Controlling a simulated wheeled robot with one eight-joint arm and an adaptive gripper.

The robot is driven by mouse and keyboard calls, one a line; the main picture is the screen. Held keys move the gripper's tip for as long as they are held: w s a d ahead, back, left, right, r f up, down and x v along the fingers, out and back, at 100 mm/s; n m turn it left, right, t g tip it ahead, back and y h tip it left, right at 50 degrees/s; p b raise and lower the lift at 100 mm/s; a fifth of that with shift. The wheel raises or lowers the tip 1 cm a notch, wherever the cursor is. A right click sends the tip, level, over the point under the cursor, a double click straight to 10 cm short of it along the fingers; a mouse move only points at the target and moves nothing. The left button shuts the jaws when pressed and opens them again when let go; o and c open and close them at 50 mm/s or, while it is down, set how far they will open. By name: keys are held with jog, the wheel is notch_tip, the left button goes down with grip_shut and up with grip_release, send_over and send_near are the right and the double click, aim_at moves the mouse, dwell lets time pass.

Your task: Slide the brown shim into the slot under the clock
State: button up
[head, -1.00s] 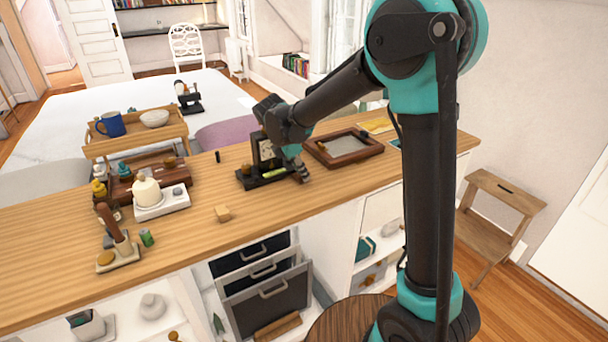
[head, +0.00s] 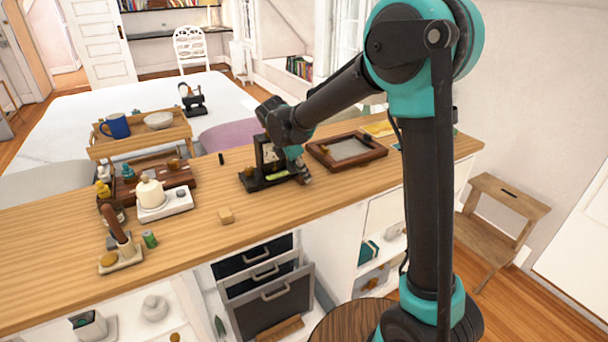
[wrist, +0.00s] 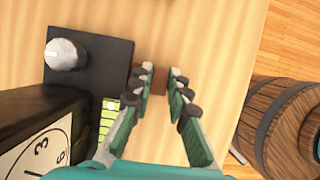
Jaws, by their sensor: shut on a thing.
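The clock (head: 270,153) stands in a black frame on a black base (head: 258,184) on the wooden counter. In the wrist view its white dial (wrist: 38,160) is at lower left, beside the base (wrist: 105,62). My gripper (head: 303,176) is low at the right side of the base. In the wrist view my gripper (wrist: 160,78) is shut on the brown shim (wrist: 158,80), a small piece showing between the fingertips, just right of the base's edge. The slot under the clock is not visible, and I cannot tell whether the shim touches the base.
A silver knob (wrist: 63,54) and a yellow-green strip (wrist: 107,118) sit on the base. A brown framed tray (head: 325,158) lies right of the clock. A barrel (wrist: 290,120) stands beyond the counter edge.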

jog(key=shift+w+a, duration=0.35)
jog(key=shift+w, duration=0.2)
jog(key=o, duration=0.9)
jog(key=v, duration=1.1)
jog(key=s+d+f+m, duration=0.2)
jog(key=d+m, duration=0.1)
jog(key=d, duration=0.3)
jog(key=s+d+f+m+y, duration=0.1)
jog(key=d+f+m, duration=0.1)
jog(key=d+m, duration=0.2)
jog(key=s+d+f+m+y, duration=0.1)
jog(key=s+d+f+m, duration=0.1)
jog(key=d, duration=0.5)
jog(key=shift+s+d+f+m, duration=0.15)
jog(key=shift+s+d+m, duration=0.2)
jog(key=shift+m, duration=0.35)
jog(key=s+d+f+m+t+y, duration=0.1)
jog(key=s+d+f+m, duration=1)
jog(key=s+m, duration=0.3)
jog(key=shift+s+d+t+y, duration=0.3)
jog(key=shift+s+d+y, duration=0.1)
jog(key=shift+s+d, duration=0.35)
